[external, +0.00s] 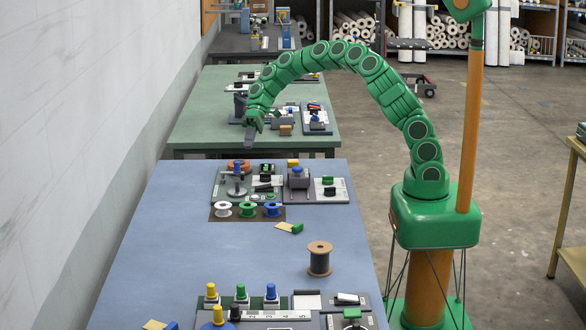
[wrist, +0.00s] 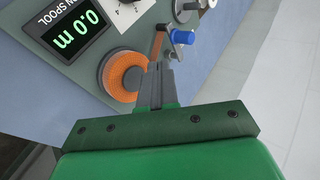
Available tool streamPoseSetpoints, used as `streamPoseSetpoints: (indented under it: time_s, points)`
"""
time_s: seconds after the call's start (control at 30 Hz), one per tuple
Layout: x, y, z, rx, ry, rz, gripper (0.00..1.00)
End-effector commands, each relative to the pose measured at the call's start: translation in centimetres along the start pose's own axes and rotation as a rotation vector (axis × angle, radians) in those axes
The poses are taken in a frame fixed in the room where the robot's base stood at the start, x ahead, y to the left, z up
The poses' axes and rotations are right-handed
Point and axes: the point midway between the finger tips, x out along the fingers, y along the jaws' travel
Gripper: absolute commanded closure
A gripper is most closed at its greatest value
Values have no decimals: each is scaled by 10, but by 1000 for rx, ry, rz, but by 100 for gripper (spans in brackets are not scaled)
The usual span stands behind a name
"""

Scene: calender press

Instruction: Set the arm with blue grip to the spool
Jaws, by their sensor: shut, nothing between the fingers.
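The blue grip (wrist: 182,37) shows in the wrist view on a small metal arm, up and right of my fingertips. In the external view a blue grip (external: 239,168) stands on the grey panel on the blue table. An orange spool (wrist: 122,74) lies left of my fingers in the wrist view, with an orange-brown strip (wrist: 157,43) near it. The orange spool (external: 246,164) is partly hidden behind the post in the external view. My gripper (wrist: 158,68) is shut and empty, pointing down over the panel. It also shows in the external view (external: 249,138).
A display (wrist: 68,33) reads 0.0 m beside the orange spool. A dark spool (external: 319,259) stands nearer. The table's left middle is clear, with a wall left.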

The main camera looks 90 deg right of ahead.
Motion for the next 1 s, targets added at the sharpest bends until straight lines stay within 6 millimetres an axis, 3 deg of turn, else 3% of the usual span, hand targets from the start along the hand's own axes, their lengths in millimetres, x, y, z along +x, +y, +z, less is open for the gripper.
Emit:
streamPoseSetpoints:
  time_s: [0.3, 0.43, 0.7, 1.0]
  points:
    - [53, 0, 0, -1, -1, 0, 100]
    - [67, -13, 0, -2, -1, 0, 100]
    - [80, -26, 0, -1, 1, 1, 100]
    - [82, -27, 0, 0, 2, 1, 100]
